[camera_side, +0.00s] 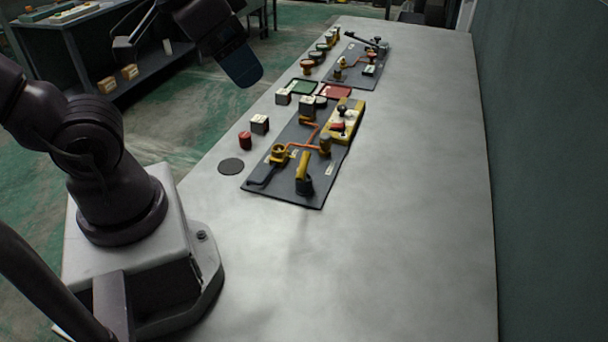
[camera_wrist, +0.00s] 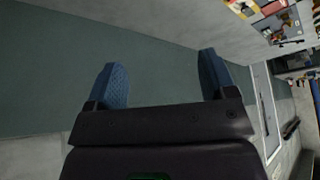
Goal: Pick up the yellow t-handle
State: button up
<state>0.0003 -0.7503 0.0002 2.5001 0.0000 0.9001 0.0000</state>
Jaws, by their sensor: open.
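A yellow handle (camera_side: 303,168) stands on a dark cylindrical base near the front edge of the nearer dark board (camera_side: 270,187). It looks like the yellow t-handle, but its crossbar is hard to make out at this size. My gripper (camera_side: 242,70) is in the air at the upper left of the side view, well away from the handle. In the wrist view its two blue fingers (camera_wrist: 162,82) are spread wide with nothing between them. I cannot pick out the handle in the wrist view.
The board also carries a yellow ring fitting (camera_side: 279,153), orange piping and a yellow block (camera_side: 354,118) with a dark knob. A red cap (camera_side: 245,140), small blocks and red and green trays lie beside it. Another board (camera_side: 355,65) is farther back. The table's right side (camera_side: 410,210) is clear.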

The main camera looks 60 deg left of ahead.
jog(key=c, duration=0.6)
